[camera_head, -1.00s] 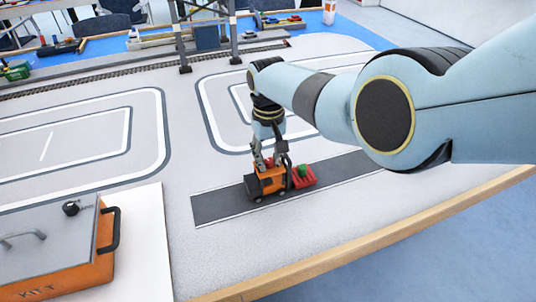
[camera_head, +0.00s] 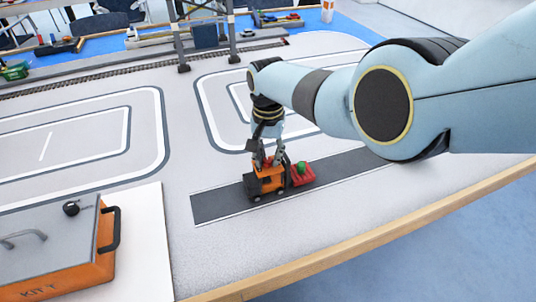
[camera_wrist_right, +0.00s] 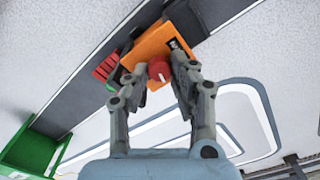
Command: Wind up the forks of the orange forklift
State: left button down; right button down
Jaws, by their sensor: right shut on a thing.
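The small orange forklift (camera_head: 265,183) stands on the dark strip of the table, with a dark mast on its right side. A red pallet-like load (camera_head: 302,175) with a green top sits in front of it at the mast; the forks themselves are hidden. My right gripper (camera_head: 267,162) points down onto the forklift from above. In the right wrist view its fingers (camera_wrist_right: 156,82) are closed around the red round knob (camera_wrist_right: 158,71) on the orange body (camera_wrist_right: 152,47). The red load (camera_wrist_right: 106,67) shows beside it. My left gripper is not in view.
An orange case (camera_head: 102,264) with a grey lid stands on a white sheet at the front left. A gantry frame (camera_head: 232,35) stands at the back. A green container (camera_wrist_right: 38,150) shows in the right wrist view. The table's wooden edge (camera_head: 350,244) runs close in front.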

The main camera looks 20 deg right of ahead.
aim_at(268, 158)
dwell(0.4)
jog(key=c, duration=1.1)
grip_release()
jog(key=shift+r, duration=0.1)
notch_tip(268, 158, up, 12)
jog(key=shift+f, duration=0.1)
